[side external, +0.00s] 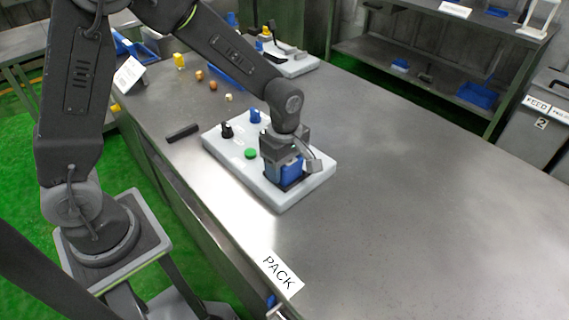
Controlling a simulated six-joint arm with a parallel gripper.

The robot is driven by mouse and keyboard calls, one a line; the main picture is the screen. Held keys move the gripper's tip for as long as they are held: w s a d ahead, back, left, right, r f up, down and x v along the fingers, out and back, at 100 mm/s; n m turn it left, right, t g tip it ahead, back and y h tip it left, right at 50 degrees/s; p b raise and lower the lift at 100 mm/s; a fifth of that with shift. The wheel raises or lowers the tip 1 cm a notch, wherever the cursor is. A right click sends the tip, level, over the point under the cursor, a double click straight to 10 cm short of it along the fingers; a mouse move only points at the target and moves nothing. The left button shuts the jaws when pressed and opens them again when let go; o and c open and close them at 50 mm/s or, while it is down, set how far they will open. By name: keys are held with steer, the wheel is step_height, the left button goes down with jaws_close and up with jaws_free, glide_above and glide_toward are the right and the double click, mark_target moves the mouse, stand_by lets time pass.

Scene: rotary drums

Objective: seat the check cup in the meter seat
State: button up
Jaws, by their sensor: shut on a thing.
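A blue piece (291,169), which I take to be the check cup, is between the jaws of my gripper (287,162). My gripper points down and is shut on it. The cup is over the dark square meter seat (299,182) at the right end of a white panel (277,202). My gripper hides the cup's top and much of the seat. I cannot tell whether the cup is fully down in the seat or just above it.
The panel also carries a black knob (227,131), a blue knob (255,117) and a green button (250,154). A black bar (183,132) lies to its left. Several small yellow and brown pieces lie farther back. The grey table (430,205) is clear to the right.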

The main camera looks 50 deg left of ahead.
steer(key=shift+s+f, duration=0.15)
steer(key=shift+f, duration=0.35)
steer(key=o, duration=1.1)
step_height(320, 180, up, 15)
steer(key=s+a+r+m+t, duration=0.1)
steer(key=s+m+t, duration=0.1)
steer(key=s+m, duration=0.3)
steer(key=s+a+r+m+t, duration=0.1)
steer(key=s+a+r+m, duration=0.1)
steer(key=s+m, duration=0.4)
steer(key=s+a+r+m+t, duration=0.1)
steer(key=s+a+m+t, duration=0.1)
steer(key=s+m, duration=0.3)
steer(key=shift+s+r+m+t, duration=0.15)
steer(key=shift+s+r+m, duration=0.05)
steer(key=shift+m, duration=0.4)
steer(key=shift+s+r+m+t, duration=0.15)
steer(key=shift+m, duration=0.45)
